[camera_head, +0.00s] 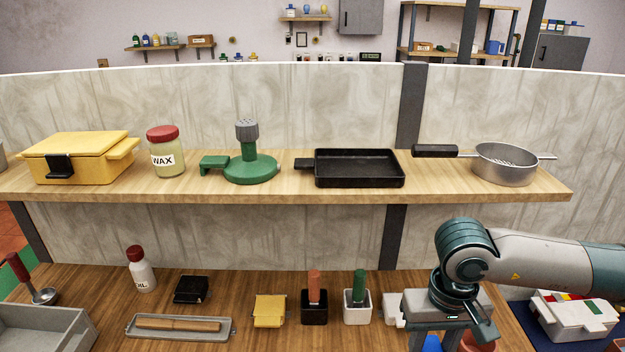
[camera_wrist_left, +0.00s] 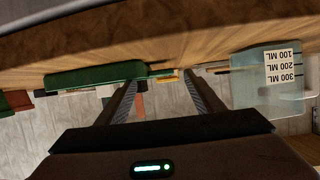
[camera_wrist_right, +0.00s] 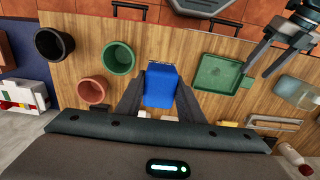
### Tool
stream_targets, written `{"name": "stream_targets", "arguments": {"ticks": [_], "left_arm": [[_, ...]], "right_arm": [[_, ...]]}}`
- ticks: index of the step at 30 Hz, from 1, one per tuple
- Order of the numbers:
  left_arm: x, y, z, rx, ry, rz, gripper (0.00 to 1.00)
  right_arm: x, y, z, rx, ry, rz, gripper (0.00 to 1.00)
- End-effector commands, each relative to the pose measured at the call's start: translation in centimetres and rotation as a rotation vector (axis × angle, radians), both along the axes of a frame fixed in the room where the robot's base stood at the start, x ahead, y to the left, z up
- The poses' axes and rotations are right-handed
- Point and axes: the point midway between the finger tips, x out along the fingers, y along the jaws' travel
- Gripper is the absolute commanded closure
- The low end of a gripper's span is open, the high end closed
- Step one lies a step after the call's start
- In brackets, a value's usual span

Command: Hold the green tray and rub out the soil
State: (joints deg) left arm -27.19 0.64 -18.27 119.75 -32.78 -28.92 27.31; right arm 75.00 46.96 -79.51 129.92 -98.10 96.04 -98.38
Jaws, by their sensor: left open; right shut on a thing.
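The green tray (camera_wrist_right: 198,88) lies on the wooden table in the right wrist view, with a small tab on its right side. Its edge also shows in the left wrist view (camera_wrist_left: 90,76). I cannot make out the soil on it. My left gripper (camera_wrist_right: 258,72) is open, its fingertips close to the tab; I cannot tell whether they touch it. The fingers also show in the left wrist view (camera_wrist_left: 160,82). My right gripper (camera_wrist_right: 160,98) is shut on a blue block (camera_wrist_right: 160,86), left of the tray and apart from it. The head view hides the tray.
A black pot (camera_wrist_right: 54,43), a green pot (camera_wrist_right: 118,57) and a terracotta pot (camera_wrist_right: 93,90) stand left of the blue block. A clear measuring jug (camera_wrist_left: 268,85) stands near my left gripper. A shelf (camera_head: 300,196) with pans and tins crosses above the table.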

Motion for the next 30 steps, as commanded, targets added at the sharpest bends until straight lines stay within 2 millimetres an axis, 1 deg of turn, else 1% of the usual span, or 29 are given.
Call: {"name": "stream_targets", "arguments": {"ticks": [1, 3, 9, 15, 24, 29, 30], "left_arm": [[0.7, 0.0, -0.4, 0.000, -0.002, -0.001, 0.39], [1.4, -0.1, -0.7, 0.000, -0.002, -0.001, 0.39], [3.0, -0.2, -1.3, 0.000, -0.002, -0.001, 0.39], [3.6, -0.2, -1.6, 0.001, 0.001, -0.001, 0.39], [3.7, -0.2, -1.5, 0.001, 0.000, 0.000, 0.39], [3.7, -0.2, -1.5, 0.001, 0.000, 0.000, 0.77], [3.7, -0.2, -1.5, 0.001, 0.000, 0.000, 0.87]], "right_arm": [[0.0, 0.0, -0.5, 0.000, 0.000, 0.000, 0.89], [0.0, 0.0, -0.8, 0.000, 0.000, 0.000, 0.89], [0.0, 0.0, -1.5, 0.000, -0.001, 0.000, 0.89], [0.0, 0.0, -1.7, 0.000, 0.000, 0.000, 0.89], [0.0, 0.0, -1.6, 0.000, 0.000, 0.000, 0.89], [0.0, 0.0, -1.6, 0.000, 0.000, 0.000, 0.89], [0.0, 0.0, -1.6, 0.000, 0.000, 0.000, 0.89]]}}
